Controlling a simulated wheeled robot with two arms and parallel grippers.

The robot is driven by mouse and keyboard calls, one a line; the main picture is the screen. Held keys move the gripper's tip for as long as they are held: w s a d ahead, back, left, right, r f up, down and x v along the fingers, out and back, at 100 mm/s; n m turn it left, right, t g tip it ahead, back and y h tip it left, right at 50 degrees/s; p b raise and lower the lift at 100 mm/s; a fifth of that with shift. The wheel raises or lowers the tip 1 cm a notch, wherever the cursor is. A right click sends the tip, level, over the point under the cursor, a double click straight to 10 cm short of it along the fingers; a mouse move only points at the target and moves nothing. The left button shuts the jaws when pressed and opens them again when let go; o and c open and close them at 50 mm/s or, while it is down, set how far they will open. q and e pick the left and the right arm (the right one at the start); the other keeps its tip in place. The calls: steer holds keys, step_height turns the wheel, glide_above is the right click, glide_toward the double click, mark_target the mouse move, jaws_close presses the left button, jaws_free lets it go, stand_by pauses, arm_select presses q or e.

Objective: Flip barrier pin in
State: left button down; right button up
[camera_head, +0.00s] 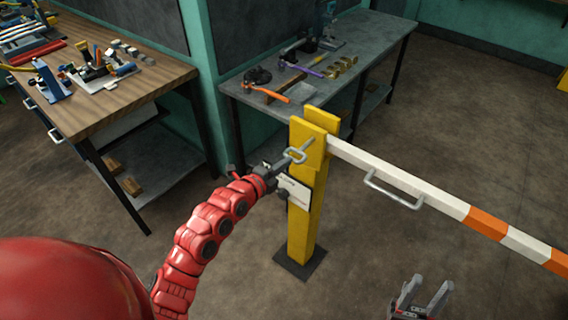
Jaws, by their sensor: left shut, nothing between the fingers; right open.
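A yellow barrier post (304,222) stands on a dark base plate in the middle of the head view. A grey metal pin with a ring-shaped handle (297,154) is at the upper part of the post, on its near face. My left gripper (284,166) is shut and empty, with its tips right at the ring; I cannot tell whether they touch it. The white and orange barrier arm (440,199) runs from the post to the right. My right gripper (426,295) is open and empty at the bottom, low and apart from the post.
A grey metal handle (393,190) sticks out from the barrier arm. A wooden workbench (120,97) with tools stands at the left, and a grey bench (372,38) with tools behind the post.

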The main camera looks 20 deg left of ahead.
mark_target(298, 151)
arm_select(q)
steer(key=b+x, duration=0.2)
steer(key=b, duration=0.3)
steer(key=b+x, duration=0.2)
steer(key=b, duration=0.3)
steer(key=r+b+x, duration=0.1)
steer(key=b+x, duration=0.1)
steer(key=b, duration=0.3)
steer(key=shift+w+d+f+b, duration=0.1)
steer(key=shift+w+b, duration=0.2)
steer(key=shift+r, duration=0.35)
steer(key=shift+d, duration=0.15)
